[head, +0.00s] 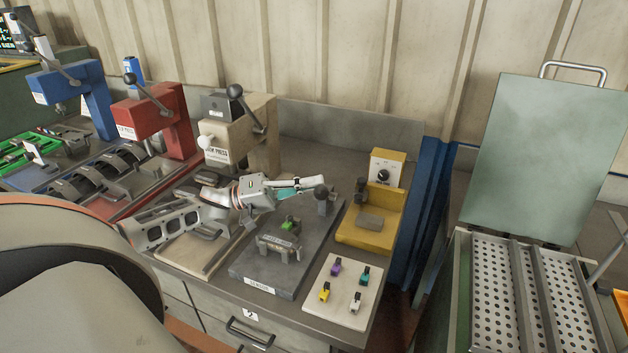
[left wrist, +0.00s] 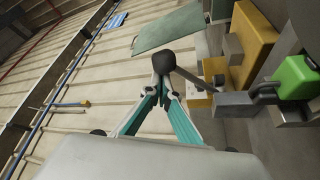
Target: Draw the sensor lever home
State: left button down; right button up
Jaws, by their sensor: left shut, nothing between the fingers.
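The sensor lever is a thin rod with a black ball knob (head: 320,191) at the right back of the dark grey station plate (head: 244,258). In the left wrist view, the knob (left wrist: 164,62) shows just past the fingertips, with its rod running right. A green sensor block (head: 288,223) sits by a grey fixture (head: 281,245) on the plate; it also shows in the left wrist view (left wrist: 298,77). My left gripper (head: 318,182) has teal fingers, is shut and empty, and its tips are at the knob. I cannot tell whether they touch it. My right gripper is not in view.
A yellow stand (head: 372,228) is right of the plate. A pale board (head: 319,305) with small coloured parts lies in front. A beige press (head: 243,135) and a red press (head: 157,122) stand left. A perforated tray (head: 493,290) is at the far right.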

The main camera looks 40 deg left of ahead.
pick_arm(q)
jog(key=shift+s+d+f, duration=0.1)
jog(key=shift+f, duration=0.05)
notch_tip(320, 180, up, 10)
dwell(0.6)
